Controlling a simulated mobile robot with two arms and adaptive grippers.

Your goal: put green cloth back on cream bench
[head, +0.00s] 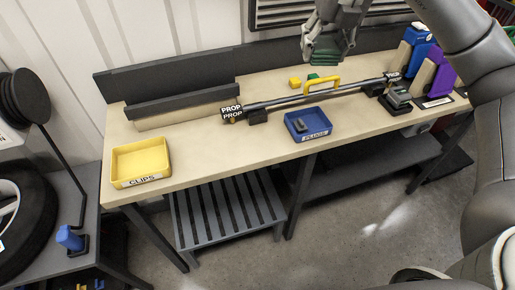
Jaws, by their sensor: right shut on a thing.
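The cream bench (190,160) runs across the view, with a long top. My right gripper (326,56) comes in from the upper right and is over the back part of the bench. It is shut on a folded dark green cloth (325,62), which shows just below the fingers. The cloth looks to be above the bench top; the exact gap cannot be told. My left gripper is not in view.
A yellow clips tray (141,160) and a blue tray (309,124) stand in front. Blue and purple items (436,77) stand at right.

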